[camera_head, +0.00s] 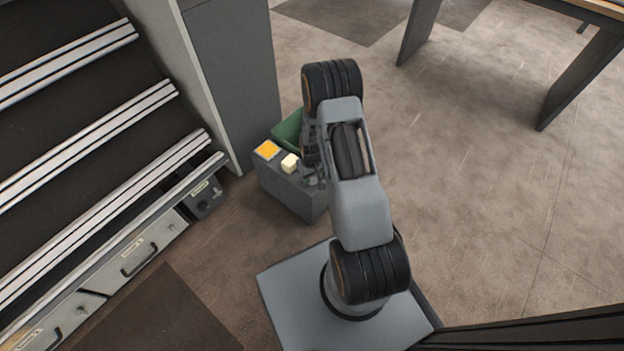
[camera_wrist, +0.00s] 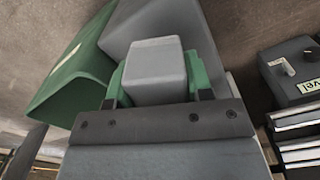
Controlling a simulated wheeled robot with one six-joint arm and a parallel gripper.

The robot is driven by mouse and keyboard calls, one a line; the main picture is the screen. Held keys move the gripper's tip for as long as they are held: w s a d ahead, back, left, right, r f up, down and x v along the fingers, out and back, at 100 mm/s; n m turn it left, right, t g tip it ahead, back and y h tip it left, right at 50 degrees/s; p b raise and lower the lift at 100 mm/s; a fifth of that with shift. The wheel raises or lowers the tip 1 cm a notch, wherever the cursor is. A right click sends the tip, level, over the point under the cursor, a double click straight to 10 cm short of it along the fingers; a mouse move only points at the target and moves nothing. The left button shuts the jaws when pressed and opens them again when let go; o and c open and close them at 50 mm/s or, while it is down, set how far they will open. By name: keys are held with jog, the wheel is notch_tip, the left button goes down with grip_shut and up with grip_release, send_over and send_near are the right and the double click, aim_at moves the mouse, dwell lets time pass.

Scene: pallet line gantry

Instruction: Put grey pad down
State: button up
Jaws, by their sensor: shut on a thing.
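The grey pad (camera_wrist: 153,62) shows in the wrist view as a light grey block. It sits between the green fingers of my gripper (camera_wrist: 158,80), which is shut on it. A grey stand (camera_wrist: 195,22) lies beyond the pad; I cannot tell whether the pad touches it. In the head view my arm hides the pad and most of my gripper, which is by the right side of the low grey stand (camera_head: 293,199).
A tall grey cabinet (camera_head: 232,75) and railed shelving (camera_head: 90,150) are left.

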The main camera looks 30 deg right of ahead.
jog(key=shift+f, duration=0.9)
jog(key=shift+f+b, duration=0.15)
jog(key=shift+b, duration=0.15)
jog(key=o, duration=0.8)
jog(key=shift+o, duration=0.2)
